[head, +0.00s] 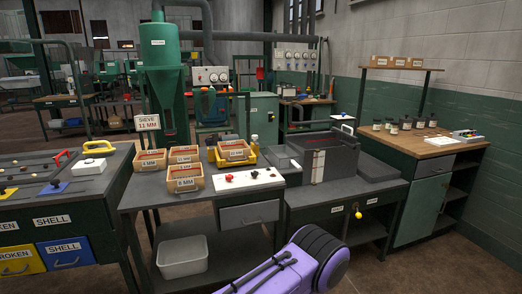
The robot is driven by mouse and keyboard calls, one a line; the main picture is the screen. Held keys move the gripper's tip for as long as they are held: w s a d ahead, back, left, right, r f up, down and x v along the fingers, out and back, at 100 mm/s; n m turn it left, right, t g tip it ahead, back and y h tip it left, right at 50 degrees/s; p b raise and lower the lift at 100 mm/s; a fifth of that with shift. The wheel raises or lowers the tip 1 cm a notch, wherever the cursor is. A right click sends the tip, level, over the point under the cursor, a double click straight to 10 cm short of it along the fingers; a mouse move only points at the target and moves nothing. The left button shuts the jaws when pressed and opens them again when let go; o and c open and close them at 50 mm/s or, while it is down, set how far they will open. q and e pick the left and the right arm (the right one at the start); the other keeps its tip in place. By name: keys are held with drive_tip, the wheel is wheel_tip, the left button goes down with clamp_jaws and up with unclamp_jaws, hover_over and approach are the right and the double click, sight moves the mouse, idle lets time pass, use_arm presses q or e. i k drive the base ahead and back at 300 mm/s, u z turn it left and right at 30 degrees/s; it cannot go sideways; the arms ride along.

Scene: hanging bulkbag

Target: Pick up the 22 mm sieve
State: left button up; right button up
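Several wooden box sieves with white labels stand on the grey middle bench. One sieve (186,187) at the front reads 8 MM. Behind it are a sieve (150,167) at the left and another (184,149) at the back, with labels too small to read surely. A further sieve (232,160) sits on a yellow holder (252,153) to the right; its label may read 22 MM, but I cannot tell for sure. A sign (148,122) behind them reads SIEVE 11 MM. Neither of my grippers is in view; only a purple arm link of mine shows at the bottom.
A dark grey machine box (323,155) stands further right. A green hopper (160,60) rises behind. Floor shows in front of the benches.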

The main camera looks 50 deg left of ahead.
sight(234, 152)
drive_tip(key=u, duration=0.05)
drive_tip(key=i, duration=1.15)
drive_tip(key=u, duration=0.85)
drive_tip(key=i, duration=0.7)
drive_tip(key=u, duration=0.85)
